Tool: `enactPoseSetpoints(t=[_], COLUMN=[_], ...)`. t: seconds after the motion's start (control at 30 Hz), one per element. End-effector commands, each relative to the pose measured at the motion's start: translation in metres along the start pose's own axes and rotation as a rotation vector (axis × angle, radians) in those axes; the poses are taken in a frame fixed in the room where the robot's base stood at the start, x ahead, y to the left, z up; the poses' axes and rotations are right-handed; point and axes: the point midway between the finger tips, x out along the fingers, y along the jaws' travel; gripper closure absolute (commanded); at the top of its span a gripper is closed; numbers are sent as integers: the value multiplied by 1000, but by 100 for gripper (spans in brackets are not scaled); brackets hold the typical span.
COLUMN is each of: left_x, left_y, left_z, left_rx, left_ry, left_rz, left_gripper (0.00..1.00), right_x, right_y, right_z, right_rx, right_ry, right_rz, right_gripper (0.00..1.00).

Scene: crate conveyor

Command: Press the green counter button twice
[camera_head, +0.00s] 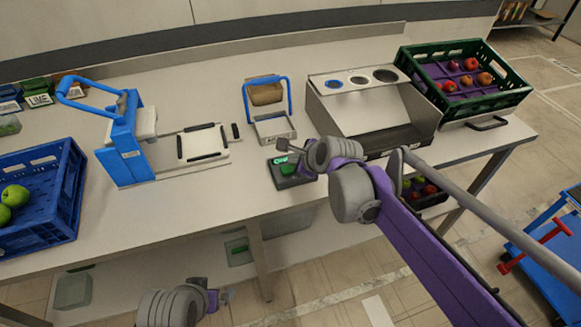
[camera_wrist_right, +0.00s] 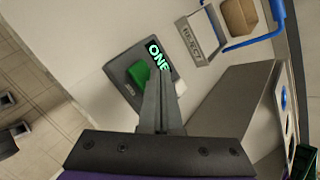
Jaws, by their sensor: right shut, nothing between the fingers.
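The counter is a dark box (camera_head: 279,180) on the worktop, with a green button (camera_head: 289,168) and a small display.
A blue-handled press (camera_head: 124,150) and a blue crate (camera_head: 68,205) with green apples stand left. A reject tray (camera_head: 273,130) is behind the counter. A metal sorting box (camera_head: 420,130) and a green crate (camera_head: 515,96) stand right.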

Motion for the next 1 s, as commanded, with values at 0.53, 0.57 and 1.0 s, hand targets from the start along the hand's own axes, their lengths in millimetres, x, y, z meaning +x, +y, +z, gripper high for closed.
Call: enactPoseSetpoints(t=[0.53, 0.57, 1.0], left_x=[4, 4, 5], left_y=[0, 0, 0], left_z=[2, 2, 3], left_rx=[0, 0, 0], left_ry=[-2, -1, -2], left_rz=[0, 0, 0], left_gripper=[0, 0, 0], right_x=[6, 6, 8], right_y=[5, 4, 5], right_z=[-5, -4, -5], right_rx=[0, 0, 0], right_ry=[0, 0, 0], right_rz=[0, 0, 0], right_gripper=[100, 100, 100])
